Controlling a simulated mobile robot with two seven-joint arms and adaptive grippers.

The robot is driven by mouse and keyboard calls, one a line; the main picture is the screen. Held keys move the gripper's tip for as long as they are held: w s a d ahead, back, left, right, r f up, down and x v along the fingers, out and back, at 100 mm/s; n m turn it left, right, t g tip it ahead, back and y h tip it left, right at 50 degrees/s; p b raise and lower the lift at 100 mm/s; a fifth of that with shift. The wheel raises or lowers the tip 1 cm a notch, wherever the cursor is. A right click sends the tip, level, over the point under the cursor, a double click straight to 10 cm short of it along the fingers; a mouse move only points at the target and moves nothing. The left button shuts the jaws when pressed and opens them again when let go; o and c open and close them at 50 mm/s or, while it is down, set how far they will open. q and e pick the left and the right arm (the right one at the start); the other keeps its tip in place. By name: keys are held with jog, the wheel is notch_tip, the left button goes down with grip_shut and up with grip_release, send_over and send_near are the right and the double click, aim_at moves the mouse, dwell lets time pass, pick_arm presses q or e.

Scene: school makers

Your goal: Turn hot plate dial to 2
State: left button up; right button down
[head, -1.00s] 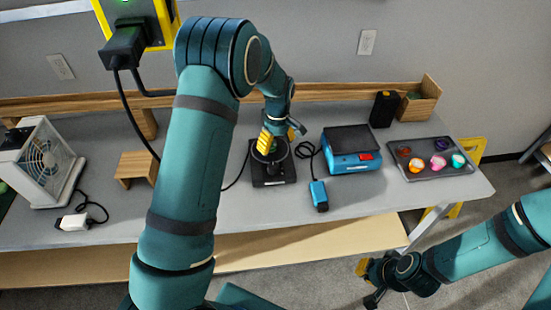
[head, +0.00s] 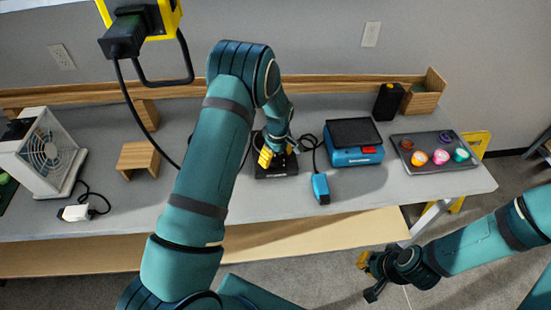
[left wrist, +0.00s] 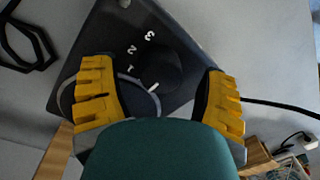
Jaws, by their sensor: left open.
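The hot plate (head: 275,173) is a small black device on the bench, largely hidden by my left gripper in the head view. In the left wrist view its dark panel (left wrist: 110,35) carries white digits 1, 2 and 3 beside a round black dial (left wrist: 160,68). The dial's white mark points down-left, below the 1, away from the 2. My left gripper (head: 276,157) is open above the hot plate. Its yellow fingers (left wrist: 162,98) lie on either side of the dial in the wrist view; contact cannot be told. My right gripper (head: 368,277) is open and empty, off the bench front.
A blue scale (head: 352,155) stands right of the hot plate, with a blue corded device (head: 320,188) in front. A tray (head: 405,166) of small coloured items lies further right. A wooden stand (head: 138,158) and white fan unit (head: 45,160) stand left.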

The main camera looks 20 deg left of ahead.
pick_arm(q)
jog(key=shift+f, duration=0.4)
jog(key=c, duration=1.2)
